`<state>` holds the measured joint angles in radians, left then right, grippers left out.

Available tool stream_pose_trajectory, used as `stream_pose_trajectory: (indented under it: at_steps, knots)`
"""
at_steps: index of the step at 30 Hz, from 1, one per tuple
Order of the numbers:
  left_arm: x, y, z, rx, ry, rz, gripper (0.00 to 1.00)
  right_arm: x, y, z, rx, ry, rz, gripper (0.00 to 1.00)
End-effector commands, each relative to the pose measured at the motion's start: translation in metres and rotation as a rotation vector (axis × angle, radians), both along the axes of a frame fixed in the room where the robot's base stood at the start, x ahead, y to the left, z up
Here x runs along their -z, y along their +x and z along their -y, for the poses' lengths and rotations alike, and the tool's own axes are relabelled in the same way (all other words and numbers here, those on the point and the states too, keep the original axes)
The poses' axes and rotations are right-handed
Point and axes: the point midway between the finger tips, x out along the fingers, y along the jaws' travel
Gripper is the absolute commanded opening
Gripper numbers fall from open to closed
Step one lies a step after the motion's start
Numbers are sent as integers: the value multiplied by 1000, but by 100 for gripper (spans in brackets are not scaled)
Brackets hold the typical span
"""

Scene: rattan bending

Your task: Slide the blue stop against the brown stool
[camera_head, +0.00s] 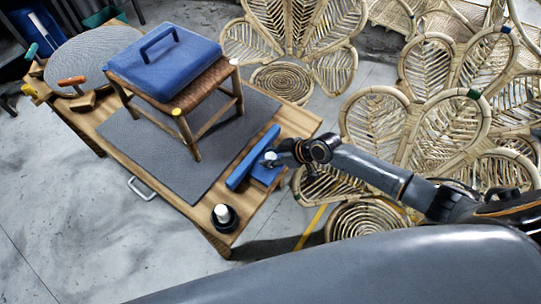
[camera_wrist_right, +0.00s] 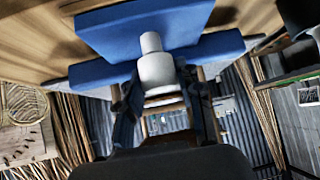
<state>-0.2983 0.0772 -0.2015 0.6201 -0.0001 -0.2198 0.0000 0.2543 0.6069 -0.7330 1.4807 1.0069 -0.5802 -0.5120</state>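The blue stop (camera_head: 247,166) is a long upright bar with a lower blue block behind it, at the right edge of the mat on the bench. The brown stool (camera_head: 211,83) stands upright on the mat to its left, with bare mat between them. A blue pad with a handle (camera_head: 166,64) lies on the stool's seat. My right gripper (camera_head: 273,157) is at the stop's white knob (camera_head: 268,155). In the right wrist view its fingers stand either side of the knob (camera_wrist_right: 155,68), with the blue stop (camera_wrist_right: 200,62) behind; contact is unclear. My left gripper is not in view.
The wooden bench (camera_head: 303,122) carries the grey mat (camera_head: 215,178). A black round piece with a white top (camera_head: 223,215) stands near its front corner. A round grey disc and orange-handled clamp (camera_head: 72,81) are at the far left. Rattan panels (camera_head: 425,130) stand at the right.

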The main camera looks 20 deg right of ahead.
Motion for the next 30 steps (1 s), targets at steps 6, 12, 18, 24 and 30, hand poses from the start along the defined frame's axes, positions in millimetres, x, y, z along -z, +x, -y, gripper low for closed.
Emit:
stream_pose_trajectory:
  at_steps: [6,12,18,24,30]
  knots:
    - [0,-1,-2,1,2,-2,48,0,0,0,1,0,-1,0]
    - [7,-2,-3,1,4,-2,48,3,8,-6,1,3,2,0]
    - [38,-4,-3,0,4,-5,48,6,51,-40,-1,5,6,0]
    - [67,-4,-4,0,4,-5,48,5,92,-71,1,4,6,0]
    - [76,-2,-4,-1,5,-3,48,2,107,-84,1,1,0,0]
